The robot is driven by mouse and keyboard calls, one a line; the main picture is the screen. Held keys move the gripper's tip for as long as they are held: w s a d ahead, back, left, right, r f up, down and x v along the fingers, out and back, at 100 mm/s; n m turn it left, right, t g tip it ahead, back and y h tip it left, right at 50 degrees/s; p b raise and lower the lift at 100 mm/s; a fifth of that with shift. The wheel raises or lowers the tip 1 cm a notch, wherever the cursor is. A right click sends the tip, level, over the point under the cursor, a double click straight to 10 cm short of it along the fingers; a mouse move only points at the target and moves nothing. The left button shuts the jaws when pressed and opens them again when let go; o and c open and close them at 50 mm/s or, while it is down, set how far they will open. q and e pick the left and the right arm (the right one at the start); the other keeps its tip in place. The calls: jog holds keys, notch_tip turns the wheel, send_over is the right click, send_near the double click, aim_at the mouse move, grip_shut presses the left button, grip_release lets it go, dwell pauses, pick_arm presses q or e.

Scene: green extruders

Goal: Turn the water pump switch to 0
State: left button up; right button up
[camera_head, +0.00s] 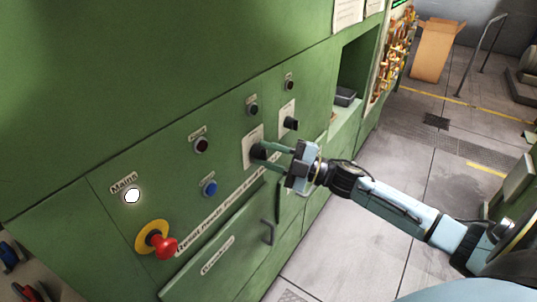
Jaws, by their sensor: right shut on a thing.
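A green control panel (215,178) fills the left and middle of the head view. A black rotary switch (257,151) sits on a pale plate in its middle. My right gripper (265,152) reaches in from the right and is shut on this switch, with its fingers on either side of the knob. A second black rotary switch (291,124) on another pale plate is up and to the right, clear of the gripper. The plate lettering is too small to read, so I cannot tell the switch's position or which is labelled water pump. My left gripper is not in view.
The panel also bears a red emergency stop knob (165,247), a white Mains lamp (132,196), a blue button (210,188) and dark buttons. A drawer handle (268,232) sticks out below the gripper. Floor at right is open, with a cardboard box (436,50) far back.

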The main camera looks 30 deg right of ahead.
dwell(0.4)
jog(key=o, duration=1)
jog(key=shift+c, duration=0.2)
jog(key=shift+s+d+f, duration=0.15)
jog(key=shift+s+d, duration=0.2)
jog(key=shift+s, duration=0.05)
jog(key=b+v, duration=0.1)
jog(key=v, duration=1.1)
jog(key=shift+b, duration=0.4)
jog(key=shift+s+d, duration=0.1)
jog(key=shift+d, duration=0.05)
